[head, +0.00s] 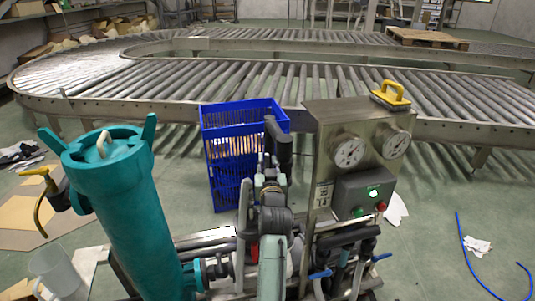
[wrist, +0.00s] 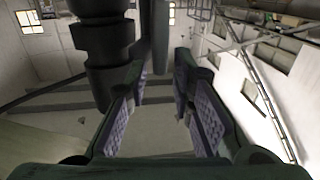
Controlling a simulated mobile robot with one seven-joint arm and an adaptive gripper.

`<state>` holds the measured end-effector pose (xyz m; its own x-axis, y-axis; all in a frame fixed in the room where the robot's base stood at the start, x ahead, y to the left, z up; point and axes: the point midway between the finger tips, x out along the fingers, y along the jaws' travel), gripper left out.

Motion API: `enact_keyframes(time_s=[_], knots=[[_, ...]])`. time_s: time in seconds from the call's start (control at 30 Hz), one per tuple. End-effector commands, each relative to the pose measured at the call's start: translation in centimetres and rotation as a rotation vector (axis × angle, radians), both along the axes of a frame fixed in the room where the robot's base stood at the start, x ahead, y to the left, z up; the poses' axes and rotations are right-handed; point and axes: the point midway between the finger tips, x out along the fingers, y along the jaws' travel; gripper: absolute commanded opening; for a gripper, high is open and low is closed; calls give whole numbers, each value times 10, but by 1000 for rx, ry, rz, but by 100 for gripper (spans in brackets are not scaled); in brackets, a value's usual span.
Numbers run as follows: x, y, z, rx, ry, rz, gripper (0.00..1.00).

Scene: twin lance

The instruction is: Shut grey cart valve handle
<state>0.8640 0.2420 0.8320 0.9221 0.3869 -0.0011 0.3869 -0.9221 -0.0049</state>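The cart carries a teal canister (head: 125,205) at left and a steel gauge panel (head: 335,160) at right. A light grey upright bar (head: 244,208) between them may be the valve handle; I cannot tell for sure. My gripper (head: 268,162) is above the middle of the cart, close to a black upright part (head: 279,145). In the wrist view my gripper (wrist: 158,66) is open, its padded fingers apart with nothing clearly between them. A thick dark ringed cylinder (wrist: 100,50) stands beyond the left finger, and a thinner dark rod (wrist: 161,35) shows near the gap.
A blue crate (head: 228,150) stands behind the cart. A roller conveyor (head: 250,82) curves across the back. A yellow-handled tool (head: 391,94) sits on the panel top. Small blue levers (head: 320,274) are low on the cart. A blue hose (head: 470,255) lies on the right floor.

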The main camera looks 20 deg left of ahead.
Motion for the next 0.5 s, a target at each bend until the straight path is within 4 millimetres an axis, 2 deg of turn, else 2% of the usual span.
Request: enact_keyframes(time_s=[0.1, 0.2, 0.5], knots=[[18, 8, 3, 1, -1, 1, 22], [27, 12, 2, 2, 1, 1, 22], [34, 15, 0, 0, -1, 1, 22]])
